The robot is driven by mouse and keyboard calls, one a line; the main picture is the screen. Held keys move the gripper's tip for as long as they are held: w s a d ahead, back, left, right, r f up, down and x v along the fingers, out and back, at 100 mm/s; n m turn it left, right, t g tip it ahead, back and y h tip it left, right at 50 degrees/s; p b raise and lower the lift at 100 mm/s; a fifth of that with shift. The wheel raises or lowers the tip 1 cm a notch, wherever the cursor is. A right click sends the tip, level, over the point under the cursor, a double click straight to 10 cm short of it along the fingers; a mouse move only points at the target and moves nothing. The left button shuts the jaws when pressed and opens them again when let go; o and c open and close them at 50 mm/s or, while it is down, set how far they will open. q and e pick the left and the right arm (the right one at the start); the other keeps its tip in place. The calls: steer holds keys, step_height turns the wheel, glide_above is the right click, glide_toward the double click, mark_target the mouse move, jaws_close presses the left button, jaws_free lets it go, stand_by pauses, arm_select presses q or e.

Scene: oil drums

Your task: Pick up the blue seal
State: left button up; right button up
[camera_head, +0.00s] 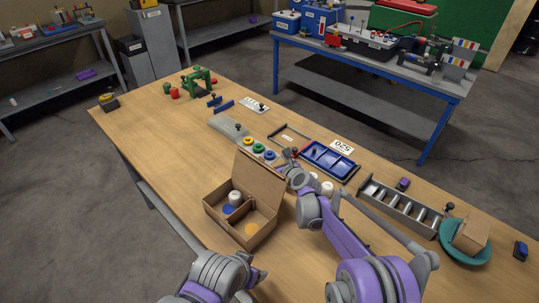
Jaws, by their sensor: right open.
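Three small ring-shaped pieces sit in a row on the table: a yellow one (248,141), a green one (259,148) and a blue seal (269,155) nearest my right gripper. My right gripper (290,155) is open, just right of the blue seal; I cannot tell whether it touches it. An open cardboard box (213,212) stands in front, with a flat blue disc (229,209), an orange disc (251,229) and a white cylinder (235,197) inside. My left gripper (250,274) is low at the front edge, and its jaws are unclear.
A blue tray (328,160) lies right of my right gripper. A metal rack (399,207) and a teal bowl (448,243) holding a brown block (470,232) are farther right. A green frame (199,80) stands at the far left. The table's left part is mostly clear.

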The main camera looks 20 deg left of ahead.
mark_target(270, 155)
steer(key=x, duration=0.2)
steer(key=p+x, duration=0.1)
steer(key=x, duration=0.1)
steer(key=shift+w+r, duration=0.15)
steer(key=shift+w, duration=0.1)
jaws_close()
